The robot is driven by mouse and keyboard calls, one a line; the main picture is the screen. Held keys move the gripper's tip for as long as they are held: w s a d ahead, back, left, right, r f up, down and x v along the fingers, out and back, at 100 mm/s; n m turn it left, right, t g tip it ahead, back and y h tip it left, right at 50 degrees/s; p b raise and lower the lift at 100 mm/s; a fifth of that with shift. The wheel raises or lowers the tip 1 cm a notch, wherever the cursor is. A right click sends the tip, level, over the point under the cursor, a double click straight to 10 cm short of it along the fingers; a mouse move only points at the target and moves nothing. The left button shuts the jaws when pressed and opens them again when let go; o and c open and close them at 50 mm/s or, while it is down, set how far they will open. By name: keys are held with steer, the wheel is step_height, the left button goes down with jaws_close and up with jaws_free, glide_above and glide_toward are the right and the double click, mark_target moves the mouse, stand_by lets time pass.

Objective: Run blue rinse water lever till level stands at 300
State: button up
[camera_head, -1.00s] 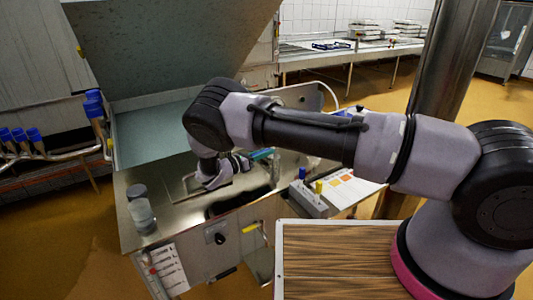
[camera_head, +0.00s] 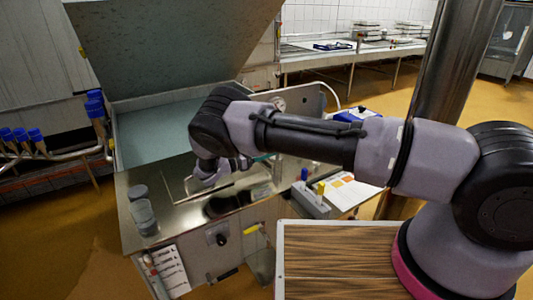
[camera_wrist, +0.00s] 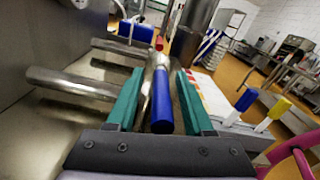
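The blue lever (camera_wrist: 162,100) lies lengthwise between the two teal fingers of my gripper (camera_wrist: 160,82) in the wrist view. A gap shows on each side of it, so my gripper is open around the lever, not closed on it. The lever joins a metal pipe fitting at its far end. In the head view my arm hides the lever and most of my gripper. A clear upright cylinder (camera_head: 142,212) stands at the left of the steel worktop; I cannot read any level on it.
A steel worktop (camera_head: 180,215) adjoins an open vat (camera_head: 150,135). A grey block with blue and yellow handles (camera_head: 312,200) stands beside a printed sheet (camera_head: 350,190). Metal pipes (camera_wrist: 70,84) lie left of my gripper. Blue-capped valves (camera_head: 95,103) stand at far left.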

steer(key=v, duration=1)
steer(key=shift+s+a, duration=0.2)
steer(key=shift+a, duration=0.15)
stand_by(0.9)
